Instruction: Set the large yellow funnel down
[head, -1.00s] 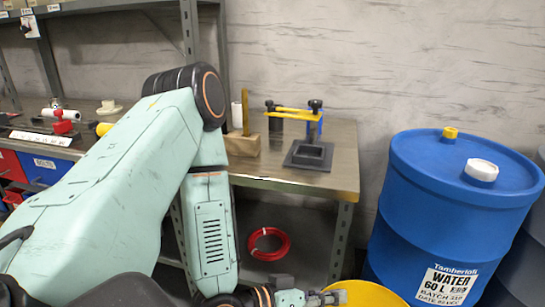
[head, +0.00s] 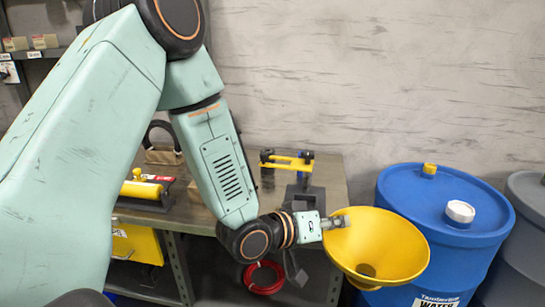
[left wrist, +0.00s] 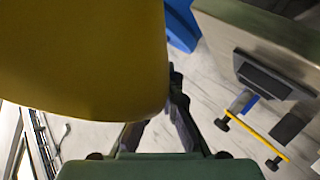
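The large yellow funnel (head: 378,238) hangs in the air in front of the blue water drum, its wide mouth tilted toward me. My left gripper (head: 340,221) is shut on the left part of its rim. In the left wrist view the funnel (left wrist: 80,55) fills the upper left, and the gripper fingers (left wrist: 177,92) meet at its edge, partly hidden by it. My right gripper is not in view.
A blue water drum (head: 398,188) with yellow and white caps stands behind the funnel, a grey drum (head: 530,210) to its right. A metal workbench (head: 335,185) carries a yellow-and-black clamp-like fixture (head: 288,161). A red coil (head: 262,278) lies below the bench.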

